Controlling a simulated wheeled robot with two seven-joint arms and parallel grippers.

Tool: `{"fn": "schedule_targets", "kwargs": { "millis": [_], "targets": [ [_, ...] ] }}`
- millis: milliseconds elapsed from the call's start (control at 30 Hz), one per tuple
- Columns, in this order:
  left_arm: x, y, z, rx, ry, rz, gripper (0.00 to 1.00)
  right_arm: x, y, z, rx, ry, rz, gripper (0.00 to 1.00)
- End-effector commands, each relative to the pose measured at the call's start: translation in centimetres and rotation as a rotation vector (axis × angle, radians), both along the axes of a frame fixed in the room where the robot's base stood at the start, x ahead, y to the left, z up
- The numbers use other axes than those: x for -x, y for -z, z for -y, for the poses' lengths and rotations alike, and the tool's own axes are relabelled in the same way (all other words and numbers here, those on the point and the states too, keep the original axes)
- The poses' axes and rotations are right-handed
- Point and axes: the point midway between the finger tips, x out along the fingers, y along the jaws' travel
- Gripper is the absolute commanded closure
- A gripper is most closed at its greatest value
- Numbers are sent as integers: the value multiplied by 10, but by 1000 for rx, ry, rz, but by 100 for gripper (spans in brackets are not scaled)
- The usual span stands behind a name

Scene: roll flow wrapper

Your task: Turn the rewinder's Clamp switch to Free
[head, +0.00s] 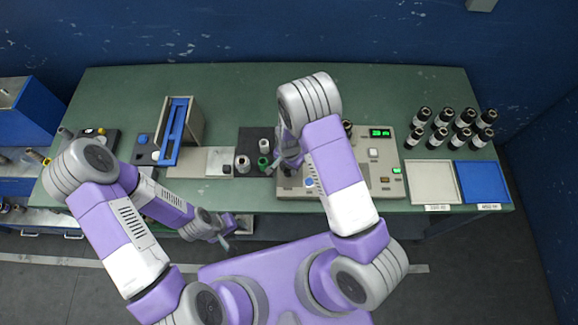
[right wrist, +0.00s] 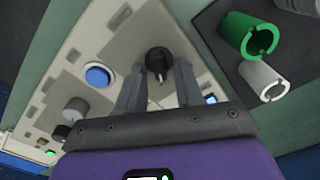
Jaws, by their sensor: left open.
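The rewinder (head: 385,178) is a beige machine with lit green displays, right of the middle of the table. Its panel (right wrist: 130,32) fills much of the right wrist view. A black rotary switch (right wrist: 158,62) on it lies between my right fingertips in the picture; its label is not readable. My right gripper (right wrist: 159,72) points at the panel with its fingers apart and a small gap on each side of the switch. Contact cannot be told. In the head view my right arm hides part of the rewinder. My left gripper (head: 223,240) is open and empty, in front of the table.
A blue button (right wrist: 98,75) and a grey knob (right wrist: 75,109) are near the switch. Several dark rolls (head: 440,117) and two trays (head: 433,205) are at the right.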

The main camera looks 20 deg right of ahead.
Motion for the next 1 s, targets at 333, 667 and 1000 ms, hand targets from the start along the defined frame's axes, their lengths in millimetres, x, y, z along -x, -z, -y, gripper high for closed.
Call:
{"fn": "schedule_targets", "kwargs": {
  "millis": [333,667,1000],
  "targets": [
    [0,0,0,0,0,0,57,0,0,0,0,0,0,100],
    [0,4,0,0,0,0,57,-1,0,0,0,-55,1,100],
    [0,18,0,0,0,0,57,-2,1,-1,0,-298,3,100]
  ]
}}
